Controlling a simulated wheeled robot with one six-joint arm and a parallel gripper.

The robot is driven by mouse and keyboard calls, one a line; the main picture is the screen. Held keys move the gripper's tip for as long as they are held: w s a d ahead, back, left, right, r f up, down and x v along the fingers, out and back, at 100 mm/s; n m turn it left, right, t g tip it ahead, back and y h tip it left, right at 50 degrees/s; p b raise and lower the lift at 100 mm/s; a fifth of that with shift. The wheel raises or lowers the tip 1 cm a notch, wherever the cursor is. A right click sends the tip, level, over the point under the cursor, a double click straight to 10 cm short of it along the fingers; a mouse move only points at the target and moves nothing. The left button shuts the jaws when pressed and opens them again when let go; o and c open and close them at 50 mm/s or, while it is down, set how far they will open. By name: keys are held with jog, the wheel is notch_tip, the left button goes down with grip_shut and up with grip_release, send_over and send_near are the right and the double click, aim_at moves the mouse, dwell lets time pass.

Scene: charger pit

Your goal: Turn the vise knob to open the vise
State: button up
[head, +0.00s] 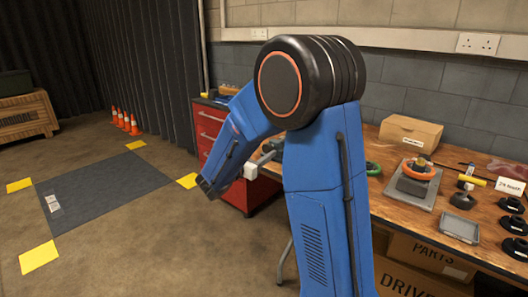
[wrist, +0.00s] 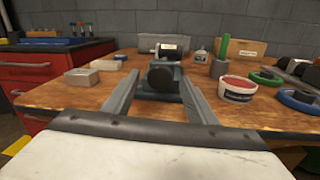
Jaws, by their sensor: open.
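The vise (wrist: 166,93) stands on the wooden bench in the middle of the wrist view, dark grey, with its round black knob (wrist: 160,74) facing me. My gripper (wrist: 159,84) is open, its two grey fingers pointing forward, one on each side of the knob in the picture. I cannot tell how far the fingertips are from the knob, or whether they touch it. The vise jaws are mostly hidden behind the knob.
The bench (wrist: 60,97) holds a small pale box (wrist: 81,77) left of the vise. Right of it are a tub of red paste (wrist: 236,89), a green-handled item (wrist: 223,50) and a blue ring (wrist: 299,100). A red drawer cabinet (head: 209,127) stands behind; floor on the left is open.

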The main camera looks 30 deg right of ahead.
jog(key=shift+w+d, duration=0.3)
jog(key=shift+d, duration=0.35)
jog(key=c, duration=1.1)
jog(key=shift+o, duration=0.2)
jog(key=shift+n, duration=0.4)
jog(key=n, duration=0.8)
jog(key=shift+w+n+g, duration=0.1)
jog(key=shift+n+g, duration=0.3)
